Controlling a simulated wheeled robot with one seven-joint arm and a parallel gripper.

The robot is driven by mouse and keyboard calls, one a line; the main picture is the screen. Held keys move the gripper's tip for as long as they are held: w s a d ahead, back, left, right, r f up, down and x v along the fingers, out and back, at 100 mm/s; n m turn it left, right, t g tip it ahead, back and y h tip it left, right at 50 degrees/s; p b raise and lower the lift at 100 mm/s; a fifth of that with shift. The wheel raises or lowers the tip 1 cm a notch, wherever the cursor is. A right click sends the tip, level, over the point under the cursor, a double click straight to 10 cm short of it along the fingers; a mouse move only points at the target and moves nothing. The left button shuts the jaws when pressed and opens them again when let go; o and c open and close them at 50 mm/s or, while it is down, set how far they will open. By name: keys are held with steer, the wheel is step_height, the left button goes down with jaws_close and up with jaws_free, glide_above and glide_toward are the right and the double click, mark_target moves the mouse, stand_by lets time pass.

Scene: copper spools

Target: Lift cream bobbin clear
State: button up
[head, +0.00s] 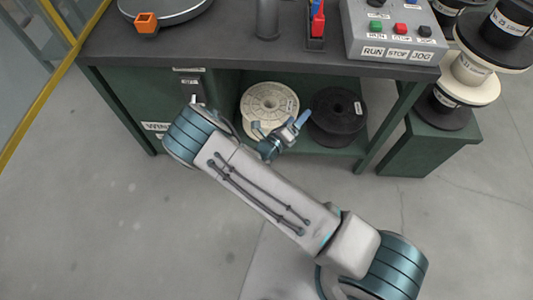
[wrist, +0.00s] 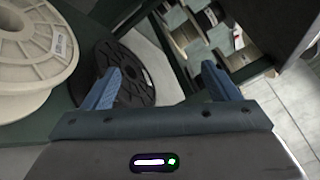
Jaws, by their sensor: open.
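The cream bobbin (head: 268,101) lies flat on the lower shelf of the green bench, toward the left of the open bay. It also shows at the left edge of the wrist view (wrist: 36,47), partly cut off by the frame. My gripper (head: 299,121) is in front of the shelf, to the right of the cream bobbin. In the wrist view its two blue fingers (wrist: 166,85) are apart with nothing between them. A black bobbin (head: 337,113) lies to the right of the cream one, and in the wrist view (wrist: 130,75) it is partly behind the left finger.
The bench top (head: 230,50) overhangs the shelf. On it stand a control box (head: 390,30), an orange block (head: 145,22) and a red-and-blue holder (head: 316,25). Stacked spools (head: 470,75) stand on a green stand at right. The floor (head: 80,210) in front is clear.

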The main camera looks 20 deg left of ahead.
mark_target(268, 129)
steer(key=s+a+f+n+t+y+b, duration=0.1)
steer(key=s+a+f+n+y+b, duration=0.1)
steer(key=a+f+n+y, duration=0.4)
steer(key=s+a+f+n+y+b, duration=0.2)
steer(key=a+f+n+y, duration=0.15)
steer(key=f+n, duration=0.5)
steer(key=shift+m+y, duration=0.45)
steer(key=shift+m, duration=0.1)
steer(key=b+x, duration=0.1)
steer(key=x, duration=0.1)
steer(key=f+b+x, duration=0.1)
steer(key=x, duration=0.2)
steer(key=f+b+x, duration=0.1)
steer(key=b+x, duration=0.1)
steer(key=x, duration=0.1)
steer(key=shift+d, duration=0.2)
steer(key=shift+w+a+r, duration=0.15)
steer(key=shift+w, duration=0.55)
jaws_close()
steer(key=shift+r, duration=0.1)
